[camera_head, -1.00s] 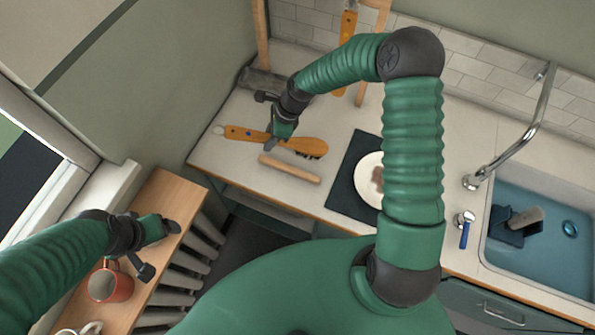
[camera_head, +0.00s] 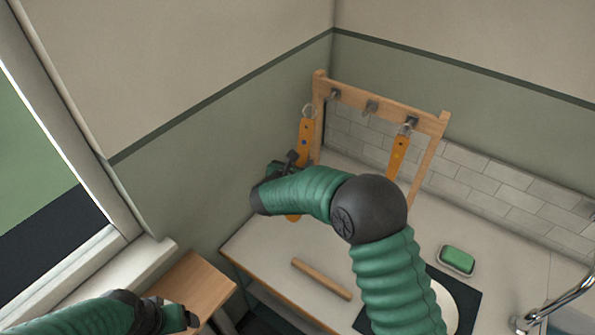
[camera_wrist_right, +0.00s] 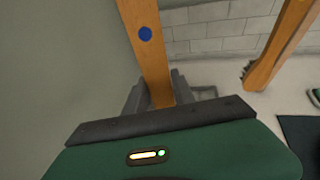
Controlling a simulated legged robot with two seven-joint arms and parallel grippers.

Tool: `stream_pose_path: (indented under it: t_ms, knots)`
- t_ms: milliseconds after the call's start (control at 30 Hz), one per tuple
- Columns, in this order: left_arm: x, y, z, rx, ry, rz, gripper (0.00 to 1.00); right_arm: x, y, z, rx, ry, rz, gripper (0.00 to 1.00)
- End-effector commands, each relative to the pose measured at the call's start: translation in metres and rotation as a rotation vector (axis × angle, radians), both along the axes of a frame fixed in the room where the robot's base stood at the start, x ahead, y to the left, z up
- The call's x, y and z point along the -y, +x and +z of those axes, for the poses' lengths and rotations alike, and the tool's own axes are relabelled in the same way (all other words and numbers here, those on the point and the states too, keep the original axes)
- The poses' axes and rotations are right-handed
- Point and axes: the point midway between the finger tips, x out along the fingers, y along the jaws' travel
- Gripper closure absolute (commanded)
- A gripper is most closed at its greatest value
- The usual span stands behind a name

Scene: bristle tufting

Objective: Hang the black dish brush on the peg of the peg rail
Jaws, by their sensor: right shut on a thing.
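The dish brush (camera_head: 306,133) has an orange wooden handle with a blue dot and a metal ring at its top. My right gripper (camera_head: 287,172) is shut on it and holds it upright, ring up. The handle also shows in the right wrist view (camera_wrist_right: 145,45), rising from the jaws. The peg rail (camera_head: 385,98) is wooden, with three metal pegs. The ring shows left of the leftmost peg (camera_head: 333,95), apart from it in the picture. The bristles are hidden behind my arm. My left gripper (camera_head: 180,318) is at the lower left; its jaws are unclear.
Another orange-handled tool (camera_head: 398,156) hangs on the rightmost peg; the middle peg (camera_head: 370,107) is empty. A wooden rod (camera_head: 321,279) lies on the counter (camera_head: 262,250). A green sponge in a dish (camera_head: 457,260) is at right. A wall stands close on the left.

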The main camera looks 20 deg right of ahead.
Motion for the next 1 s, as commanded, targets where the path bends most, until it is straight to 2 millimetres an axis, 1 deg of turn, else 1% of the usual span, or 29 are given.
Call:
stream_pose_path:
  t_ms: [867,1000]
  knots:
    - [0.000,0.000,0.023,0.000,0.000,0.000,0.20,0.054,0.046,-0.009,-0.002,-0.001,0.003,1.00]
    - [0.000,0.000,0.029,0.000,0.000,0.000,0.20,0.063,0.054,-0.009,-0.002,-0.002,0.003,1.00]
